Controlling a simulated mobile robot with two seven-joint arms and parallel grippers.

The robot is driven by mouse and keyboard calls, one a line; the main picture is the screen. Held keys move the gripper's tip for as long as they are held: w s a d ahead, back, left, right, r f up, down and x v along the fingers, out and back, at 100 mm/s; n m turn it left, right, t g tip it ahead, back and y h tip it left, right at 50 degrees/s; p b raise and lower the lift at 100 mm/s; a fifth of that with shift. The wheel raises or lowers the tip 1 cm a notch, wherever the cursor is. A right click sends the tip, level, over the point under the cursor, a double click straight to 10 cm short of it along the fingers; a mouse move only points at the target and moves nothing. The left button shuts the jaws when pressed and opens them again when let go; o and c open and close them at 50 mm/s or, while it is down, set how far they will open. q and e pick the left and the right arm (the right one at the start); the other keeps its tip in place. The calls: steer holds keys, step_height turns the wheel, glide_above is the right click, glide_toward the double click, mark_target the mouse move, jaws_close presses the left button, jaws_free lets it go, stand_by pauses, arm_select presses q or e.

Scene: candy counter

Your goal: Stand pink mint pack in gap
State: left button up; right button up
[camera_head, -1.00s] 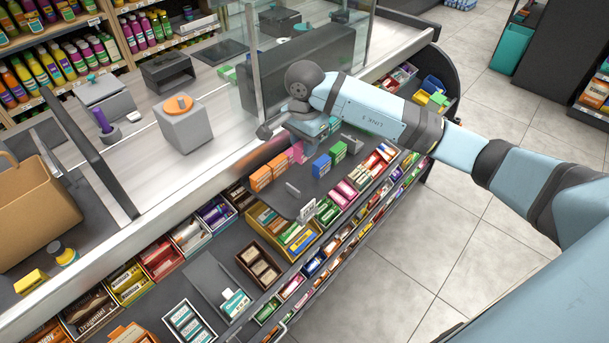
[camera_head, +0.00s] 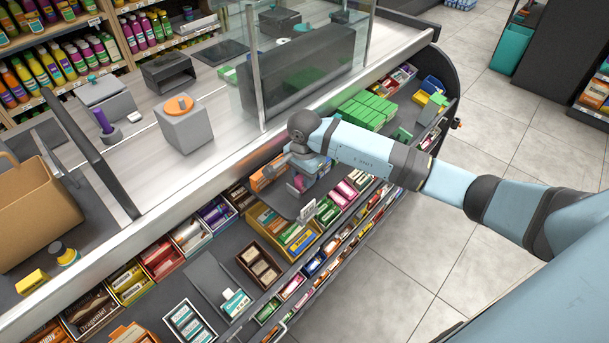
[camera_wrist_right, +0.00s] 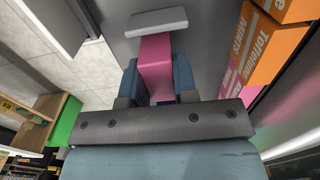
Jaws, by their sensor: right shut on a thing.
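My right gripper (camera_head: 299,180) is low over the dark grey display board on the sloped counter, and its arm hides part of that board. In the right wrist view the gripper (camera_wrist_right: 156,85) is shut on the pink mint pack (camera_wrist_right: 155,62), which sticks out past the fingers. The pack (camera_head: 299,183) shows as a small pink patch in the head view. A light grey bar (camera_wrist_right: 157,21) lies just beyond the pack's end; I cannot tell whether they touch. Orange mint packs (camera_wrist_right: 260,48) stand to the right, apart from the held pack, with pink ones beside them. The gap itself cannot be made out.
Orange packs (camera_head: 259,181) stand along the board's left side. A white price tag (camera_head: 307,211) stands at its front edge. Several green packs (camera_head: 367,110) lie behind the arm. A glass panel (camera_head: 255,70) rises behind. Candy boxes fill the front rows.

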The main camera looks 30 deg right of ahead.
steer(key=shift+f, duration=0.2)
steer(key=o, duration=0.9)
steer(key=shift+r, duration=0.25)
step_height(320, 180, up, 12)
steer(key=shift+b, duration=0.3)
steer(key=shift+s+f, duration=0.1)
steer(key=shift+f, duration=0.05)
